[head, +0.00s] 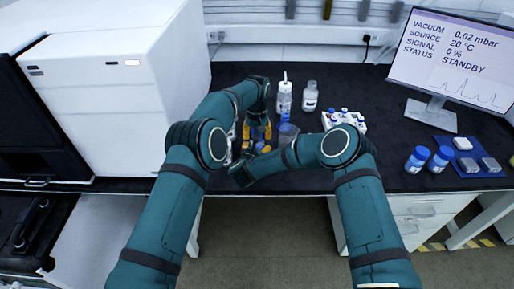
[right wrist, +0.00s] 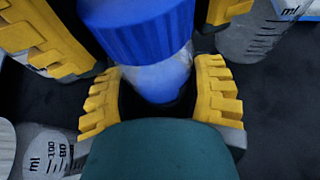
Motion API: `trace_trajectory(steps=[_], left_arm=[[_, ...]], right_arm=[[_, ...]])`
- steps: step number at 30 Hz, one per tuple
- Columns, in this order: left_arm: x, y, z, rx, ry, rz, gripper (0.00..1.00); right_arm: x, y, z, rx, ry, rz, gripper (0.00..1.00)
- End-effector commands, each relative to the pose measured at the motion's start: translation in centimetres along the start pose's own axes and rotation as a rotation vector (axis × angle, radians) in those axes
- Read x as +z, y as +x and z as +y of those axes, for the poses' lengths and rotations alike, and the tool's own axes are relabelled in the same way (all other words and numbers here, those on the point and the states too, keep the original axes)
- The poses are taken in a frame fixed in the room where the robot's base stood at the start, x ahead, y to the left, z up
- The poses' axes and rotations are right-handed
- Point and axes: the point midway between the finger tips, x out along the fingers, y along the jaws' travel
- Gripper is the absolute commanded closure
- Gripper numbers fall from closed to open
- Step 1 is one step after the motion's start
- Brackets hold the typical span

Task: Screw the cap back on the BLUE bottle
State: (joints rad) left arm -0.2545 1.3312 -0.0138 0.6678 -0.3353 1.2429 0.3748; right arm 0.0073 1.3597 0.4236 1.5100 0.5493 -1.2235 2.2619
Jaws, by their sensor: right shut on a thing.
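A bottle (right wrist: 160,82) with a ribbed blue cap (right wrist: 135,30) shows close up in the right wrist view. The cap sits over a pale, blue-tinted neck; whether it is threaded on I cannot tell. My right gripper (right wrist: 158,98) is shut on the bottle, one yellow finger on each side below the cap. In the right wrist view, the yellow fingers of my left gripper flank the cap; whether they touch it I cannot tell. In the head view, my left gripper (head: 257,131) points down at the bench. My right arm partly hides the bottle there.
Graduated vessels (right wrist: 50,150) stand close around the grippers. A wash bottle (head: 284,97) and a clear bottle (head: 310,97) stand behind. A white rack (head: 328,121) of blue-capped vials, blue-capped bottles (head: 417,159) and a monitor (head: 455,60) are at right.

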Motion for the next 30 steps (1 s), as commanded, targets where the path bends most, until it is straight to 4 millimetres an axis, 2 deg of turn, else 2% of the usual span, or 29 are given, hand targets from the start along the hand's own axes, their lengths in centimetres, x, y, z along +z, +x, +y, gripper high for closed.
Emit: trace_trajectory(steps=[8, 9, 12, 23, 26, 30], left_arm=[[0.0, 0.0, 0.0, 0.0, 0.0, 0.0, 0.92], [0.0, 0.0, 0.0, 0.0, 0.0, 0.0, 0.42], [0.0, 0.0, 0.0, 0.0, 0.0, 0.0, 0.13], [0.0, -0.4, 0.0, 0.0, 0.0, 0.001, 0.13], [-0.1, -1.4, 0.0, 0.001, 0.0, 0.003, 0.13], [-0.1, -3.9, 0.0, 0.001, 0.0, 0.004, 0.13]], right_arm=[[0.0, 0.0, 0.0, -0.001, 0.0, -0.001, 1.0], [0.0, 0.0, 0.0, -0.001, 0.0, -0.001, 1.0], [0.0, 0.0, 0.0, 0.0, 0.0, -0.001, 1.0], [0.0, 0.0, 0.0, 0.0, 0.0, -0.001, 1.0], [0.1, 0.0, 0.0, 0.0, 0.0, -0.001, 1.0], [0.1, 0.0, 0.0, 0.0, 0.0, -0.001, 1.0]])
